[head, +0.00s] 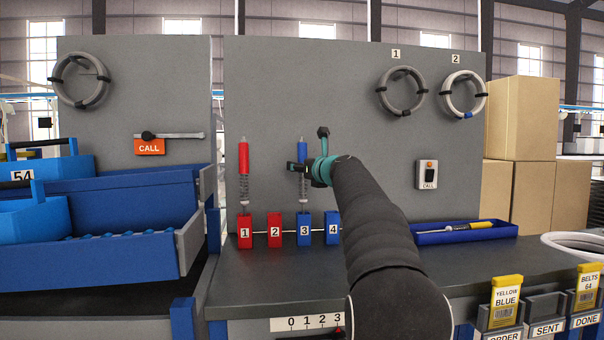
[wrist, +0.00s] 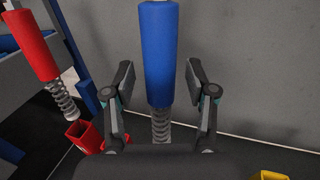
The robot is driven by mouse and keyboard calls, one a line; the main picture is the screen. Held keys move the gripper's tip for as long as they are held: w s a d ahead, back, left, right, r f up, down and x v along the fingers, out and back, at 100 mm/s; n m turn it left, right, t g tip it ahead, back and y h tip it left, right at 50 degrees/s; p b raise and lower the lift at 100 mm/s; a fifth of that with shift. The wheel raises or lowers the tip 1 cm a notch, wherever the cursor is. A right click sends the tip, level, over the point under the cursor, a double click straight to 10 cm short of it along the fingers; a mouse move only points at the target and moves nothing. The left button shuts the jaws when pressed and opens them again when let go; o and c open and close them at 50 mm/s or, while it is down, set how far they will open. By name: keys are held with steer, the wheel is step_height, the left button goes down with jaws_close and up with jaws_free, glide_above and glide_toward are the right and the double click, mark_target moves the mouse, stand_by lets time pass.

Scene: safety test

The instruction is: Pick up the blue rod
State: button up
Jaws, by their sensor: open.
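The blue rod (head: 302,148) is upright over the blue holder marked 3 (head: 304,230), with a grey spring below its blue part. In the wrist view the blue rod (wrist: 160,50) passes between the two fingers of my gripper (wrist: 160,82), with a gap on each side. The gripper is open and not closed on it. In the head view my gripper (head: 298,167) is at the lower part of the blue section and partly hides it.
A red rod (head: 243,165) with a spring stands at the left over holder 1 (head: 245,231). Holders 2 (head: 275,230) and 4 (head: 332,228) stand alongside. A grey panel (head: 270,90) rises behind. A blue tray (head: 440,238) with a yellow-handled tool lies at the right.

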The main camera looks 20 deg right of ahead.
steer(key=shift+c, duration=0.3)
jaws_close()
